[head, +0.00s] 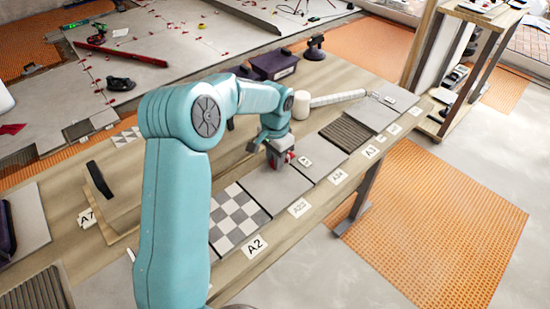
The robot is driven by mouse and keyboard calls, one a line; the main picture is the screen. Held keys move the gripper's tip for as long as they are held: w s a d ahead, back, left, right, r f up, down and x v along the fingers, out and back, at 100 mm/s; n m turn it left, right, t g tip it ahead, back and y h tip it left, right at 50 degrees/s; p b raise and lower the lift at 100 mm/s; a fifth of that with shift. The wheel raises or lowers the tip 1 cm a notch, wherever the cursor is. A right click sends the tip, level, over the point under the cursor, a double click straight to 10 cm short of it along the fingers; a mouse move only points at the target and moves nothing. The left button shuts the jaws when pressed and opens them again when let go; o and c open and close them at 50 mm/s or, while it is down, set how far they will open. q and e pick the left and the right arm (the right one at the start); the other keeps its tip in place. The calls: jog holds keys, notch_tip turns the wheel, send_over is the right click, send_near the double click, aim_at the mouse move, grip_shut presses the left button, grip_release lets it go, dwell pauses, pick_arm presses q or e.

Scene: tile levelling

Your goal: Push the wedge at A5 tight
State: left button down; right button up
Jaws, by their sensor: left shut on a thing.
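My left gripper (279,153) points down over the tiles in the middle of the workbench. It is shut on a small dark and red piece (291,157), mostly hidden by the fingers; I cannot tell whether it is the wedge. Below it lies a plain grey tile (275,185), beside a checkered tile (238,216) and another grey tile (318,158). A small white label (304,162) stands just right of the gripper. I cannot read a label A5 for certain. My right gripper is not in view.
A ribbed dark tile (348,134) and a white roll-headed tool (325,100) lie farther right. A purple box (273,64) and a black suction cup (315,46) stand at the bench's back edge. Label cards such as A2 (257,246) line the front edge.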

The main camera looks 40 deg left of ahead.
pick_arm(q)
jog(key=c, duration=0.9)
grip_release()
notch_tip(320, 180, up, 16)
jog(key=p, duration=0.2)
jog(key=shift+r, duration=0.2)
